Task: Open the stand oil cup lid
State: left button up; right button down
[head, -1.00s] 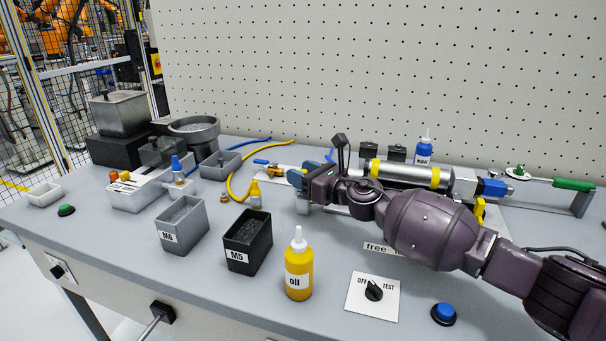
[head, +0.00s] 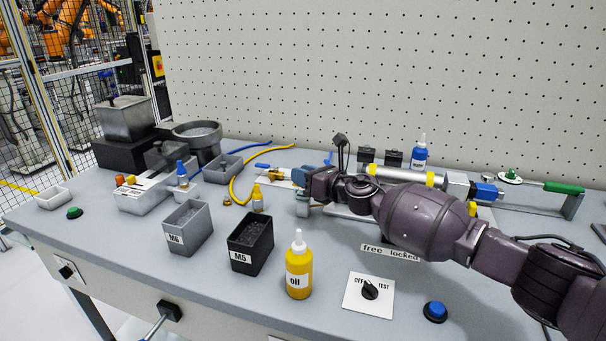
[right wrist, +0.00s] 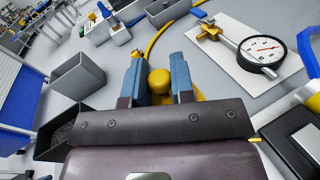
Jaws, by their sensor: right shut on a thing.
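My right gripper (right wrist: 158,66) has its two blue fingers on either side of a rounded yellow cap (right wrist: 159,80), which looks like the oil cup lid. It is shut on this cap. More yellow surface shows just behind and to the right of the cap, partly hidden by the gripper body. In the head view the right gripper (head: 312,171) is at the middle of the bench, left of the silver cylinder (head: 400,175). There the gripper and wrist hide the cap, and I cannot tell whether it is raised. My left gripper is not in view.
A dial gauge (right wrist: 262,50) with a brass fitting is close to the right gripper.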

jog(key=shift+w+d+r+m+g+h+p, duration=0.1)
jog(key=shift+w+r+m+g+h+p, duration=0.25)
jog(key=shift+r+m+p, duration=0.6)
jog(key=shift+w+d+f+m+g+p, duration=0.15)
jog(key=shift+w+m+g+p, duration=0.25)
jog(key=shift+m, duration=0.45)
jog(key=shift+w+d+f+m+g, duration=0.1)
jog(key=shift+w+m+g, duration=0.2)
jog(key=shift+m, duration=0.25)
jog(key=shift+w+f+m+g, duration=0.15)
jog(key=shift+m+g, duration=0.2)
jog(key=shift+m, duration=0.2)
jog(key=w+m+g+b, duration=0.1)
jog(key=m, duration=0.1)
jog(key=w+f+m+g+b, duration=0.1)
jog(key=m+g+b, duration=0.1)
jog(key=w+d+m+g+b, duration=0.1)
jog(key=m+b, duration=0.1)
jog(key=shift+f+m+g, duration=0.2)
jog(key=shift+m+g, duration=0.1)
jog(key=shift+r, duration=0.1)
jog(key=c, duration=1)
grip_release()
